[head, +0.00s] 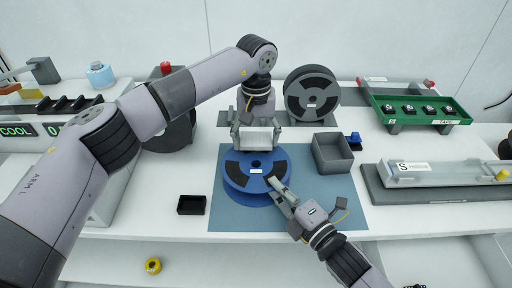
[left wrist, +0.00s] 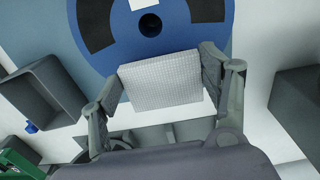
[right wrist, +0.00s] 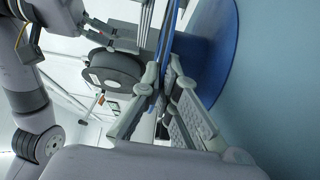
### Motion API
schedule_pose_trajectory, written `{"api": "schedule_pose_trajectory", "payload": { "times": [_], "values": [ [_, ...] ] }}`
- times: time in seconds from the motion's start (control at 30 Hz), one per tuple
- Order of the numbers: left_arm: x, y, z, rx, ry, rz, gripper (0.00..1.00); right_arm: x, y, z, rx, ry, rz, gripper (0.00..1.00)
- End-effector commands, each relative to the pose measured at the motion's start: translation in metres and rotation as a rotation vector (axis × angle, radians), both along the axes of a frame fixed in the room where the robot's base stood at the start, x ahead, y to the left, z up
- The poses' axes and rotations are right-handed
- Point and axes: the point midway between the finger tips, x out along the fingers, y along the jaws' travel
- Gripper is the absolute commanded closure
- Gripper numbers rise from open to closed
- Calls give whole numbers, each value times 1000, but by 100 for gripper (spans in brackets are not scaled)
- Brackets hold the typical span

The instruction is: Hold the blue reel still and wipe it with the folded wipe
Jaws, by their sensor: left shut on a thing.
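The blue reel (head: 237,181) lies flat on the blue mat, with dark segments and a white label on top. It also shows in the left wrist view (left wrist: 178,50). My left gripper (head: 256,135) is shut on the folded wipe (head: 258,139), a white textured pad seen large in the left wrist view (left wrist: 160,80). The wipe is at the reel's far edge; contact is unclear. My right gripper (head: 277,187) is at the reel's near right rim. In the right wrist view its fingers (right wrist: 163,78) straddle a thin blue flange; whether they pinch it is unclear.
A grey open bin (head: 333,153) stands right of the reel, with a small blue object (head: 354,138) beside it. A dark reel (head: 312,95) stands behind. A small black tray (head: 191,205) is at left. A green tray (head: 415,108) is at right. The mat's front (head: 240,218) is clear.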

Motion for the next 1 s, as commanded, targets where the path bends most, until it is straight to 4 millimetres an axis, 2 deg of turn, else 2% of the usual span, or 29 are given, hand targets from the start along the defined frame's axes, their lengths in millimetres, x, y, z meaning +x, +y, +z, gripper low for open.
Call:
{"api": "schedule_pose_trajectory", "payload": {
  "times": [0.3, 0.63, 1.0],
  "values": [
    [0, 0, -1, 0, 0, 0, 41, 0, 0, -1, -2, 2, 0, 100],
    [0, 0, -13, 0, 1, 0, 41, 0, 0, -1, -2, 2, 0, 100],
    [0, 0, -14, 0, 0, 0, 41, 0, 0, -1, -2, 2, 0, 100]
  ]
}}
